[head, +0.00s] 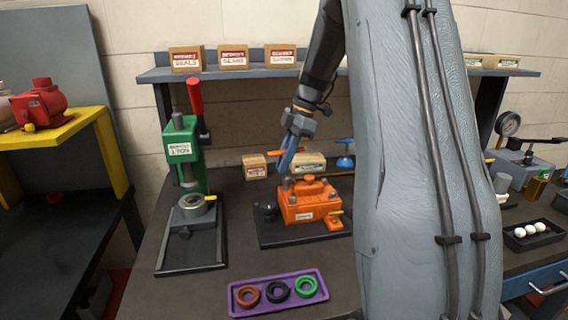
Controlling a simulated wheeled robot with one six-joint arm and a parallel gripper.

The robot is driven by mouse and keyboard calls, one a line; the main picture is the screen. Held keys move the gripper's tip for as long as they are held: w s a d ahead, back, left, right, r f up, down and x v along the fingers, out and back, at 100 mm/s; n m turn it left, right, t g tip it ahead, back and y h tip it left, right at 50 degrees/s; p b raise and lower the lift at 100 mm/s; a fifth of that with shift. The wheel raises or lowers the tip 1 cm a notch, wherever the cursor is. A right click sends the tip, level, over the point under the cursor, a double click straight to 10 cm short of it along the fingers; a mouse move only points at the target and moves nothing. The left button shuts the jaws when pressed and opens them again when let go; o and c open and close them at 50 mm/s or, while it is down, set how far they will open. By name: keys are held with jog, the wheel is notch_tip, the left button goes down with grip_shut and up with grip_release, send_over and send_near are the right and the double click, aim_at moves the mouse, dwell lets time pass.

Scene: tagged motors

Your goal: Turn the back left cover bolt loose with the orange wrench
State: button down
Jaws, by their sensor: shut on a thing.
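An orange motor (310,203) with a cover on top sits on a dark base plate (275,236) in the middle of the bench. My gripper (285,165) points down over the motor's back left corner, its blue fingers close together. It is shut on the orange wrench (274,152), whose bar shows on both sides of the fingers. A small grey part (287,182) shows just under the fingertips at that corner. I cannot tell whether the wrench is seated on the back left cover bolt, which is too small and hidden to make out.
A green press (182,155) with a red lever stands to the left. A purple tray (278,292) with three rings lies in front. Small boxes (255,166) and a blue tool (345,155) stand behind the motor.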

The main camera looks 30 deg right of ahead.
aim_at(281, 150)
jog(key=shift+r, duration=0.5)
jog(key=shift+r+p, duration=1.7)
jog(key=shift+r, duration=0.85)
jog(key=shift+f, duration=0.1)
